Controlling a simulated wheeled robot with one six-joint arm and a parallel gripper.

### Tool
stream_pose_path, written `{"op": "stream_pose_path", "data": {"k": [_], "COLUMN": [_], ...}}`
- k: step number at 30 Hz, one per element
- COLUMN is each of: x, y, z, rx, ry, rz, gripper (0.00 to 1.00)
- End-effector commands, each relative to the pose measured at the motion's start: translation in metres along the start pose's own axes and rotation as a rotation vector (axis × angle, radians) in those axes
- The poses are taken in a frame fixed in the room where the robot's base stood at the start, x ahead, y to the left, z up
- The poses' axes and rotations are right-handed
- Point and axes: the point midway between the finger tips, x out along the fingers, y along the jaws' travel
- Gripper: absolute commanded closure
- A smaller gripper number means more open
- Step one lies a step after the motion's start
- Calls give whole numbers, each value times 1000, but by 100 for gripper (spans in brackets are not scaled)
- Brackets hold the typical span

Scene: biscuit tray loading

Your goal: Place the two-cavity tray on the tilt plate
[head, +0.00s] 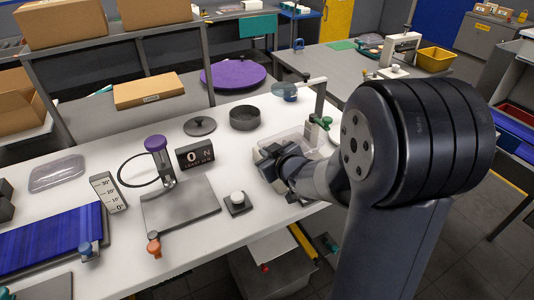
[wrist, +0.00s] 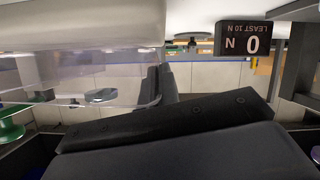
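A clear, shallow tray (head: 298,138) lies on the white bench just behind my gripper (head: 270,162); my gripper and wrist hide part of it, and I cannot make out its cavities. My gripper is low over the bench, beside or at the tray's near left side. In the wrist view, a clear wall (wrist: 105,85) stands close by; whether the fingers touch it is unclear. The flat grey plate (head: 180,208), seemingly the tilt plate, lies left of my gripper with nothing on it. It has a purple knob (head: 155,143) behind and an orange knob (head: 154,247) in front.
An angle scale (head: 107,192) stands left of the plate, and a force display (head: 195,154) reading 0 N behind it. A small white button (head: 237,198) sits between plate and gripper. A black pot (head: 245,118), another clear tray (head: 57,174) and a blue ribbed surface (head: 50,242) are also there.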

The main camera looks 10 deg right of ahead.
Motion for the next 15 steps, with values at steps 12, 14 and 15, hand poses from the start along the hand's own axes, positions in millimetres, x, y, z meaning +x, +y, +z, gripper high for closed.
{"op": "stream_pose_path", "data": {"k": [12, 14, 15], "x": [1, 1, 1], "y": [-1, -1, -1], "z": [3, 3, 3], "rx": [0, 0, 0], "ry": [0, 0, 0], "rz": [0, 0, 0], "gripper": [77, 77, 77]}}
